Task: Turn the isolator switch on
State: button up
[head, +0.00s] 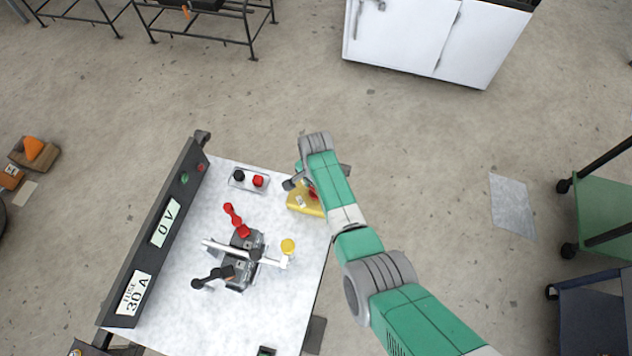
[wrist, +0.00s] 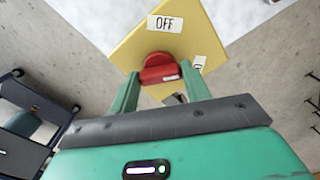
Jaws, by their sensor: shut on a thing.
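The isolator switch is a yellow box (head: 300,203) on the far right edge of the white bench top. In the wrist view the yellow box (wrist: 192,38) shows an OFF label and a second label, partly cut off by my finger. Its red knob (wrist: 158,68) lies between my two fingers. My gripper (wrist: 160,88) is shut on the red knob, with one green finger at each side. In the head view my gripper (head: 304,186) is over the box and hides much of it. I cannot tell which label the knob points to.
On the white bench top (head: 185,270) are a plate with black and red terminals (head: 249,180), a lever switch with red and black handles (head: 243,255), and a yellow button (head: 288,246). A dark panel (head: 160,225) reading 0 V and 30 A stands along the left edge.

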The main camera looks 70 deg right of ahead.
jog(key=shift+m, duration=2)
jog(key=o, duration=1)
jog(key=shift+r+p, duration=1.55)
jog(key=shift+r, duration=2.35)
